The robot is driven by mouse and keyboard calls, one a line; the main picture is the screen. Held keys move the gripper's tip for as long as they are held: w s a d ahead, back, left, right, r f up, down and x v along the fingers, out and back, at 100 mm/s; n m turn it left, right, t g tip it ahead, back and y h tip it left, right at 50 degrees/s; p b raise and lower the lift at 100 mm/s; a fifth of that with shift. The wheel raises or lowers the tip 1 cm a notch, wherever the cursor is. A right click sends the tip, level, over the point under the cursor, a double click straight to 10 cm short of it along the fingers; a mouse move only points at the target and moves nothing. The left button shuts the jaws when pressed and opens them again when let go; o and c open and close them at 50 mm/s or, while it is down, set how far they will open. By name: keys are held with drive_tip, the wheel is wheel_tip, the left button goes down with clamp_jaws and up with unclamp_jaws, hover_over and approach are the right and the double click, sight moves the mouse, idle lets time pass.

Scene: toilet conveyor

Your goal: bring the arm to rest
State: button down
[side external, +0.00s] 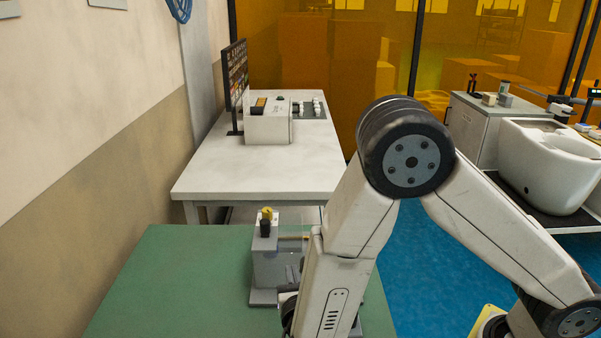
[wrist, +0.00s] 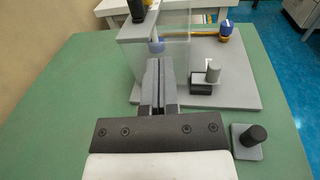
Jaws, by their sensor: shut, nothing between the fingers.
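In the wrist view my gripper (wrist: 158,68) is shut and empty, its two dark fingers side by side. It is above the green tabletop (wrist: 65,100), in front of a grey fixture plate (wrist: 240,85) with a clear panel (wrist: 178,55). In the side external view my arm is bent, with its elbow raised; my gripper is hidden there.
A black knob on a grey base (wrist: 250,140) is at right. A white table (side external: 250,170) with a control box (side external: 268,125) and a toilet bowl (side external: 550,160) stand beyond.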

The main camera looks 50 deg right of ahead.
drive_tip(key=s+d+f+m+g+y, duration=0.2)
drive_tip(key=s+d+m+g+y, duration=0.4)
drive_tip(key=s+d+m+g, duration=1.1)
drive_tip(key=w+a+r+m+t+y, duration=0.3)
drive_tip(key=w+a+m+t+y, duration=0.1)
drive_tip(key=m, duration=0.7)
drive_tip(key=w+a+t, duration=0.1)
drive_tip(key=w+a, duration=0.1)
drive_tip(key=w, duration=0.1)
drive_tip(key=shift+r+m+t, duration=0.3)
